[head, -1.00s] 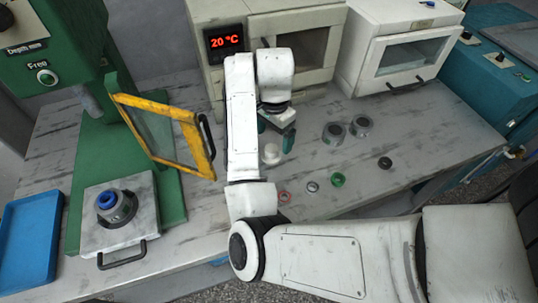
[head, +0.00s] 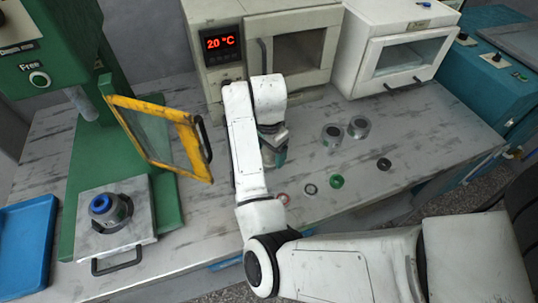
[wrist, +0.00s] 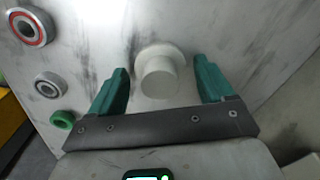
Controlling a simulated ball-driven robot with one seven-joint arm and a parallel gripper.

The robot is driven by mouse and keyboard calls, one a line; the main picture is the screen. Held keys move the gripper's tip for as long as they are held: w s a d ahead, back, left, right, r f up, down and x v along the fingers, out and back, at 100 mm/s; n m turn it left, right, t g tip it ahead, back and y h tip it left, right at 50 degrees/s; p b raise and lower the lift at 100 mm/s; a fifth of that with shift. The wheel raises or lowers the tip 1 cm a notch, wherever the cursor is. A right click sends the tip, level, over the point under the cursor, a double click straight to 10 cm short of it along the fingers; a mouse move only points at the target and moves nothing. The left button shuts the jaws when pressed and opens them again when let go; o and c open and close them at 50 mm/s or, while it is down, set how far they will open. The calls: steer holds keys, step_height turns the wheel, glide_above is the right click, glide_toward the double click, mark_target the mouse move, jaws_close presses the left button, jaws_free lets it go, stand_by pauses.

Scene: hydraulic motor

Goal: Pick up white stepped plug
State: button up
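The white stepped plug (wrist: 160,76) stands on the worktop in the wrist view, a narrower round top above a wider flange. My gripper (wrist: 161,70) is open, with one green finger on each side of the plug and a visible gap on both sides. The plug is not held. In the head view my gripper (head: 272,156) is low over the worktop, and it and my arm hide the plug.
Two grey metal parts (head: 332,134) (head: 359,127) stand right of my gripper. A red ring (head: 283,199), dark ring (head: 310,189), green ring (head: 337,181) and black ring (head: 384,164) lie in front. A yellow-framed guard (head: 190,148) stands left, ovens (head: 225,80) (head: 405,57) behind.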

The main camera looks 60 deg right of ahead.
steer(key=c, duration=0.9)
steer(key=shift+r, duration=0.15)
